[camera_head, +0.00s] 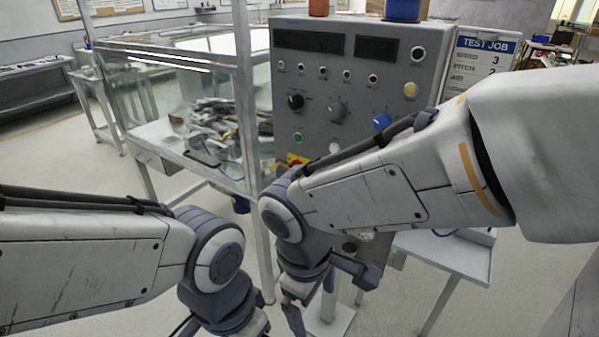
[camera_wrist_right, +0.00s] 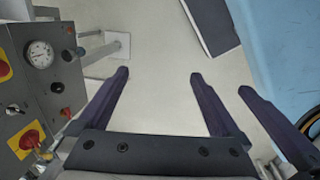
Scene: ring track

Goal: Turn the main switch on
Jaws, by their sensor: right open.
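The grey control cabinet (camera_head: 335,100) stands ahead. On its face, a red and yellow part (camera_head: 295,160) shows just above my right arm, mostly hidden by it. In the right wrist view, a red rotary handle on a yellow plate (camera_wrist_right: 28,139), which looks like the main switch, sits at the lower left. My right gripper (camera_wrist_right: 160,75) is open and empty, to the right of that handle and apart from it. Its fingers point down past the cabinet in the head view. My left arm is at the lower left; its fingers are out of the head view.
A pressure gauge (camera_wrist_right: 40,54) and another red and yellow control (camera_wrist_right: 4,66) are on the cabinet near the handle. A glass-walled tank (camera_head: 200,110) on a metal frame stands left of the cabinet. A small table (camera_head: 445,255) is at the right. Floor shows between them.

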